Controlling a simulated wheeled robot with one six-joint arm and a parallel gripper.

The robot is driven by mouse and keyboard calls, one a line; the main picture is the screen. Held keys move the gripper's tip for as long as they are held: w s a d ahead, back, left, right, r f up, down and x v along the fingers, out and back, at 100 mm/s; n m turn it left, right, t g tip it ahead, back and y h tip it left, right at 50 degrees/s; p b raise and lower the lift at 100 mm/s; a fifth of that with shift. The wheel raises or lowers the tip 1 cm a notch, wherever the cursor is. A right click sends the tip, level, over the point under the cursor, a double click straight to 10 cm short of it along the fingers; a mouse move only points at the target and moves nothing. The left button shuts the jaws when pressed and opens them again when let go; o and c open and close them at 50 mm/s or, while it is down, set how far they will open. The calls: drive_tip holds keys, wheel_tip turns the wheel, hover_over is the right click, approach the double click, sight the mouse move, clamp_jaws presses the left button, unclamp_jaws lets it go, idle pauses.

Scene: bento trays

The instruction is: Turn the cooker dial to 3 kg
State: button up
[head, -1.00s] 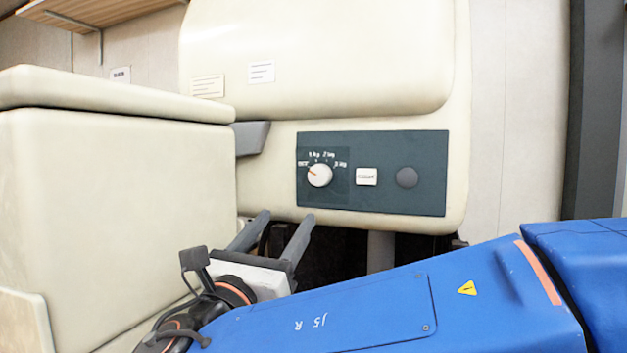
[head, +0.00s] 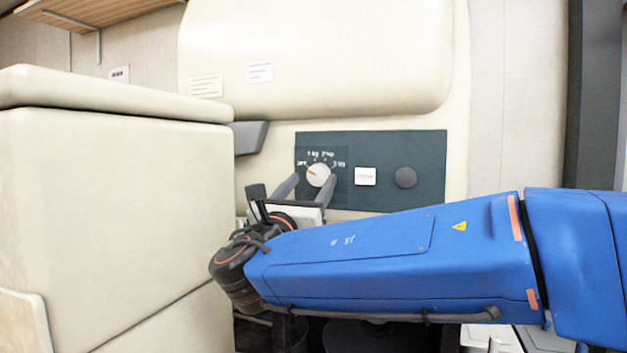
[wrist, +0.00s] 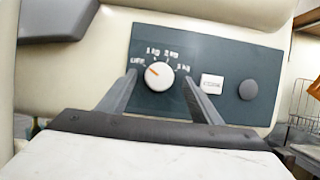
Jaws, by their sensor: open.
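The cooker dial (head: 318,174) is a round white knob with an orange pointer line, set on a dark teal panel (head: 385,200). Its pointer aims up and left, toward the leftmost mark, which looks like OFF; the 1 kg, 2 kg and 3 kg marks run clockwise from there. In the wrist view the dial (wrist: 159,77) sits between the two fingers. My gripper (head: 310,182) is open, its fingers on the left and right of the dial with gaps showing. I cannot tell how near the fingertips are to the panel; the gripper (wrist: 159,82) holds nothing.
A white labelled button (head: 365,176) and a round dark knob (head: 405,177) are on the panel right of the dial. A large cream cabinet (head: 110,210) stands close on the left. A grey handle (head: 250,137) juts out above left of the panel.

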sight(317, 174)
drive_tip(key=shift+x, duration=1.3)
drive_tip(key=c, duration=1.1)
drive_tip(key=shift+o, duration=0.2)
drive_tip(key=shift+a+m, duration=0.1)
drive_tip(key=shift+m, duration=0.3)
drive_tip(key=m+g+h, duration=0.1)
drive_tip(key=m+h, duration=0.1)
drive_tip(key=m, duration=0.2)
drive_tip(key=m+g+h, duration=0.1)
drive_tip(key=m+h, duration=0.1)
drive_tip(key=m, duration=0.2)
drive_tip(key=shift+a+g, duration=0.1)
drive_tip(key=shift+g, duration=0.2)
drive_tip(key=m, duration=0.2)
drive_tip(key=m+g+h, duration=0.1)
drive_tip(key=m, duration=0.1)
drive_tip(key=shift+r+m+g, duration=0.1)
drive_tip(key=shift+m+g, duration=1.1)
drive_tip(key=shift+m, duration=1.3)
